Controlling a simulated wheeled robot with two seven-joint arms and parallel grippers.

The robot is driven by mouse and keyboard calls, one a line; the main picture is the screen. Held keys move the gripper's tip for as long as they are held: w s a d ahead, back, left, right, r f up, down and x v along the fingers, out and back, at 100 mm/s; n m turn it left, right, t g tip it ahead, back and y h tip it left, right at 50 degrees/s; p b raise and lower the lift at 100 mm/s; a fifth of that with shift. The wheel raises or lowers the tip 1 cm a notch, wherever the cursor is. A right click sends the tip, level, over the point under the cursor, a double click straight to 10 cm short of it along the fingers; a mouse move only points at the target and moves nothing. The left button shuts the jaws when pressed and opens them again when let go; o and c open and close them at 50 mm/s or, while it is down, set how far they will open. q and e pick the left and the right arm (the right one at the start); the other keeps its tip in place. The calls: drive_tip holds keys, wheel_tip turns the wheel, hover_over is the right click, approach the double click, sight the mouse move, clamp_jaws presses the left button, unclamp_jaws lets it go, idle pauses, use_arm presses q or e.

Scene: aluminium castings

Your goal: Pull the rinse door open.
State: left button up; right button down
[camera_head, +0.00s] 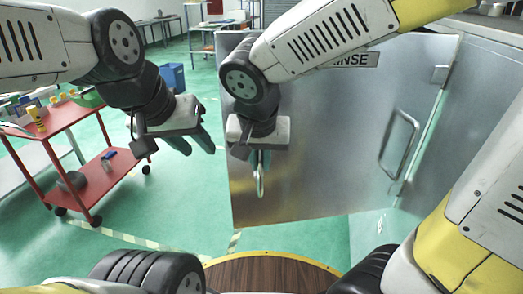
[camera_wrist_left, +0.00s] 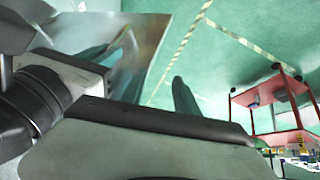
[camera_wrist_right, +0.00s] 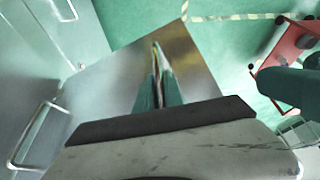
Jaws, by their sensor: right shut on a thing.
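The rinse door (camera_head: 320,130) is a grey steel panel with a RINSE sign (camera_head: 355,60) near its top. Its left edge stands out over the green floor, so it appears swung out. My right gripper (camera_head: 262,158) is shut on the upright door handle (camera_head: 261,183) near that edge. The handle also shows between its fingers in the right wrist view (camera_wrist_right: 158,65). My left gripper (camera_head: 200,143) is left of the door in free air, fingers apart and empty. Its fingers also show apart in the left wrist view (camera_wrist_left: 150,85).
Another bar handle (camera_head: 400,145) shows at the right of the steelwork. A red cart (camera_head: 85,180) with small items stands at the left. A blue bin (camera_head: 172,76) and benches are behind. A round wooden top (camera_head: 270,275) is at the front. The floor between cart and door is clear.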

drive_tip(key=c, duration=1.5)
unclamp_jaws()
drive_tip(key=shift+a, duration=0.1)
drive_tip(key=shift+o, duration=0.2)
drive_tip(key=v, duration=0.8)
drive_tip(key=shift+f, duration=0.1)
